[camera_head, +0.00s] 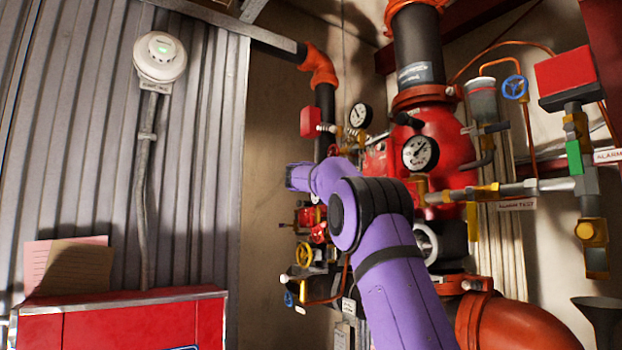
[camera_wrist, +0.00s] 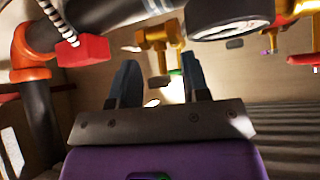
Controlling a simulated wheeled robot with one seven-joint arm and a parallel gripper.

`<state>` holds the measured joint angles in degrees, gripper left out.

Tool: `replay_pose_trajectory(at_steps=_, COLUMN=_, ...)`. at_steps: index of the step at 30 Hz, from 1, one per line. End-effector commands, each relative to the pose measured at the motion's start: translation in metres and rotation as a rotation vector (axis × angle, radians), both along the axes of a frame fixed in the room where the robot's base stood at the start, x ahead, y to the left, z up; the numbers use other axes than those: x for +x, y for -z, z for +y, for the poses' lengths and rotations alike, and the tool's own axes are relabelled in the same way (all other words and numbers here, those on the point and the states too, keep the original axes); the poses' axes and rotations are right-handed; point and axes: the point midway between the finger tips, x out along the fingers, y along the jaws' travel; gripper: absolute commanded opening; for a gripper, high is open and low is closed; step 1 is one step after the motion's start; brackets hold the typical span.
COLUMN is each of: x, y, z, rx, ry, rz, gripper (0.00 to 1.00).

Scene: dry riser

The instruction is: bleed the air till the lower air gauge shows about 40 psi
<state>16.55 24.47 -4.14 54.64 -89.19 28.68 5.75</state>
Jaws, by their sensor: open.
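Two round white-faced gauges show in the head view: an upper one (camera_head: 360,115) and a lower, nearer one (camera_head: 420,153) on the red valve body. The nearer gauge's needle points up and right; its numbers are too small to read. I cannot tell which is the lower air gauge. My gripper (camera_wrist: 158,90) is open and empty in the wrist view; in the head view its fingers cannot be made out. A brass fitting (camera_wrist: 157,40) hangs just beyond and above the fingers, with a small green part beneath it. A dark gauge-like rim (camera_wrist: 232,26) is to its right.
A red box (camera_wrist: 83,50) and an orange pipe elbow (camera_wrist: 33,55) are left of my fingers in the wrist view.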

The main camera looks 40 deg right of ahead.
Motion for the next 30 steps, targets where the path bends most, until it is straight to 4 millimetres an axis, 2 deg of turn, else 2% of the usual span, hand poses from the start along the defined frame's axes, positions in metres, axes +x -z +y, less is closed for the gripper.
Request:
replay_pose_trajectory(at_steps=5, x=0.0001, y=0.0002, z=0.0001, rx=-0.001, ry=0.0, rz=0.001, gripper=0.43)
replay_pose_trajectory(at_steps=11, x=0.0001, y=0.0002, z=0.0001, rx=-0.001, ry=0.0, rz=0.001, gripper=0.0)
replay_pose_trajectory(at_steps=20, x=-0.0005, y=-0.0012, z=-0.0003, rx=0.002, ry=0.005, rz=0.025, gripper=0.0)
replay_pose_trajectory(at_steps=30, x=-0.0011, y=-0.0058, z=-0.0008, rx=0.01, ry=0.007, rz=0.148, gripper=0.0)
